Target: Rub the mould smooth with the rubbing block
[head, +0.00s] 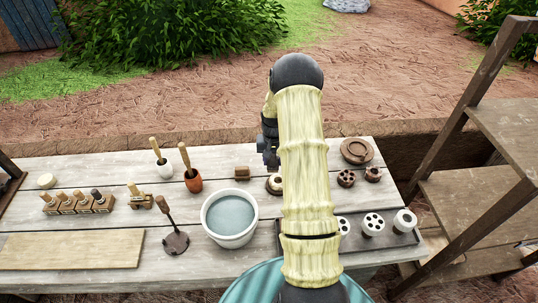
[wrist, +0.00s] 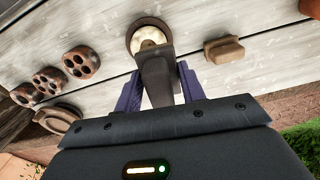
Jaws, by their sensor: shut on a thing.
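My gripper (wrist: 158,88) is shut on a dark grey block (wrist: 157,72), which looks like the rubbing block. Its far end reaches to a pale round piece in a brown ring, apparently the mould (wrist: 148,36); whether they touch is unclear. In the head view the mould (head: 274,184) sits on the table, partly hidden behind my arm. My gripper (head: 268,158) shows there only in part, and the held block is hidden.
A brown block (head: 242,173) lies left of the mould. A water bucket (head: 230,218) stands nearer. Brown holed pieces (head: 346,178) and a round brown lidded dish (head: 357,151) are to the right. A dark tray (head: 405,238) holds white holed cylinders. Handled tools stand at left.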

